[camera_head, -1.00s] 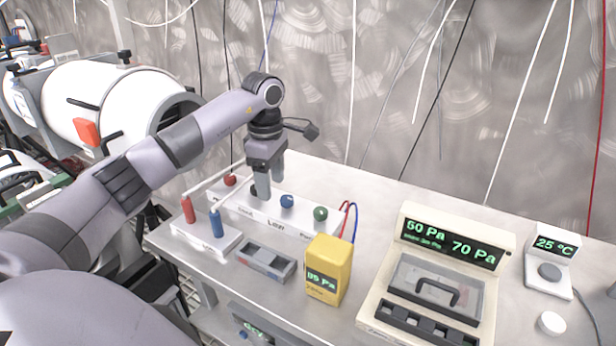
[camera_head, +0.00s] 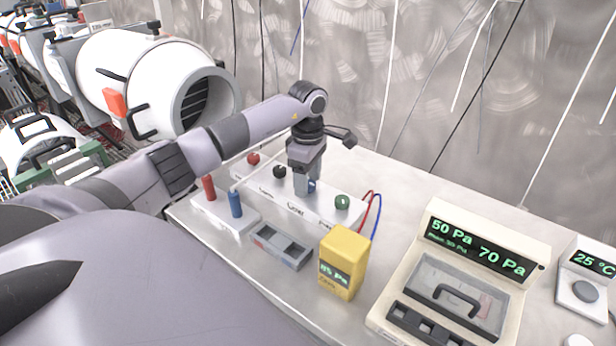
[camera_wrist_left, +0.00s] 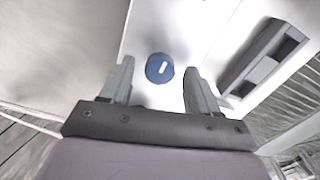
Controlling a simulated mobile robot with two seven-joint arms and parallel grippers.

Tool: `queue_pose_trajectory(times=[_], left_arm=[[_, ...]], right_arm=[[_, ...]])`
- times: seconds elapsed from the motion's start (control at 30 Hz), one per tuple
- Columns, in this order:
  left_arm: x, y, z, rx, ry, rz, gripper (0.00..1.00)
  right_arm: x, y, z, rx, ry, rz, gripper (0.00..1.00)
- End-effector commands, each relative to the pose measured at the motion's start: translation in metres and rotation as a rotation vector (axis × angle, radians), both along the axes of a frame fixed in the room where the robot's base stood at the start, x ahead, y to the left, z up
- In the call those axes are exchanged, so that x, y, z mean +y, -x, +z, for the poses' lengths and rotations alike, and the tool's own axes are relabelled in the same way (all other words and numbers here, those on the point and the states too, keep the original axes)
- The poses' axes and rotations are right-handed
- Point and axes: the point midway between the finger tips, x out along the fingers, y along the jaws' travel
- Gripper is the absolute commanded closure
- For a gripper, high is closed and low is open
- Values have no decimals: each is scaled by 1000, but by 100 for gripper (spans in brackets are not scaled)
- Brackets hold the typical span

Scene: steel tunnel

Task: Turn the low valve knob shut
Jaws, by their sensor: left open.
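The blue knob (camera_head: 312,186) sits on a white valve strip (camera_head: 268,188) on the steel bench. A label that seems to read "Low" is in front of it. My left gripper (camera_head: 304,190) points down at this knob and partly hides it in the head view. In the left wrist view the round blue knob (camera_wrist_left: 160,68), with a white mark on top, lies between the tips of my open left gripper (camera_wrist_left: 157,76). A gap shows on both sides of it. I cannot tell how far down the fingers reach. My right gripper is not in view.
Red (camera_head: 253,159), black (camera_head: 279,171) and green (camera_head: 342,201) knobs share the strip. In front are a red handle (camera_head: 208,188), a blue handle (camera_head: 236,204), a grey tray (camera_head: 281,246) and a yellow gauge (camera_head: 343,262). A pressure console (camera_head: 455,275) stands at right.

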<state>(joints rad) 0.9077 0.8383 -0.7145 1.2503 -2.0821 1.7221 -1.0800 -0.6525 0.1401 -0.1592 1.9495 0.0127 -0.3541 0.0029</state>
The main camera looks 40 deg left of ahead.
Motion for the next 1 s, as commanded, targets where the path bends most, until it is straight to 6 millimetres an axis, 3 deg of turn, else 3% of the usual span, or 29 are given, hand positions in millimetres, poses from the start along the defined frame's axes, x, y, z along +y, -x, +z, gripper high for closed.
queue_pose_trajectory(times=[0.2, 0.37, 0.4, 0.73, 1.0], left_arm=[[0, 0, 0, 0, 0, 0, 39], [0, 0, 0, 0, 0, 0, 91], [0, 0, 0, 0, 0, 0, 95], [1, 0, 1, 0, -1, 40, 95], [1, 0, 2, 0, -1, 202, 95]], right_arm=[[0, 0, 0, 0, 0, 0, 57], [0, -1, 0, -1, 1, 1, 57], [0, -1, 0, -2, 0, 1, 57], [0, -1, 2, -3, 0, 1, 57], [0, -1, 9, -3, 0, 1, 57]])
